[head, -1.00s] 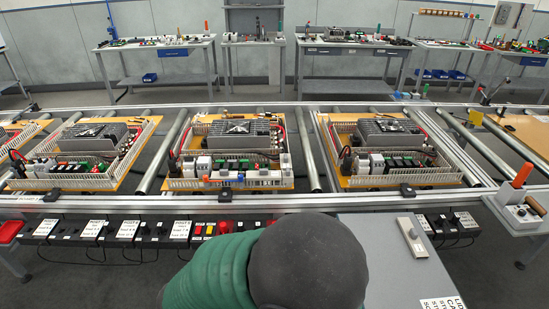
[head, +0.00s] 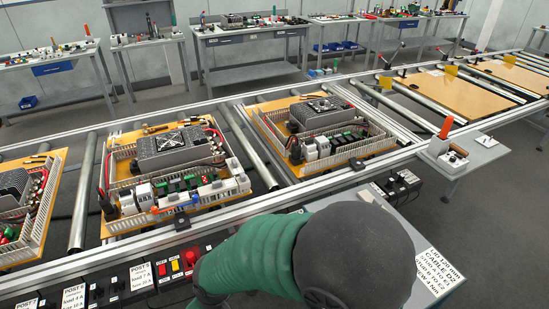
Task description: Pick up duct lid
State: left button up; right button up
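I cannot make out a loose duct lid in the head view. White slotted wiring duct (head: 172,217) runs around the middle board (head: 112,228), and similar duct (head: 352,153) edges the board to its right (head: 386,141). A large green ribbed sleeve with a dark rounded cap covers the lower middle and hides part of this surface. Neither gripper is in view.
A metal roller conveyor (head: 262,168) carries the boards. Bare tan panels (head: 456,98) lie farther right. A small control box with an orange handle (head: 447,150) stands by the front rail. Black post boxes with labels (head: 140,279) line the front edge. Workbenches (head: 249,35) stand behind.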

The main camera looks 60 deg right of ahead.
aim_at(235, 167)
jog(key=i+l+z, duration=0.3)
jog(key=z, duration=0.15)
jog(key=i+l+z, duration=0.15)
jog(key=i+z, duration=0.8)
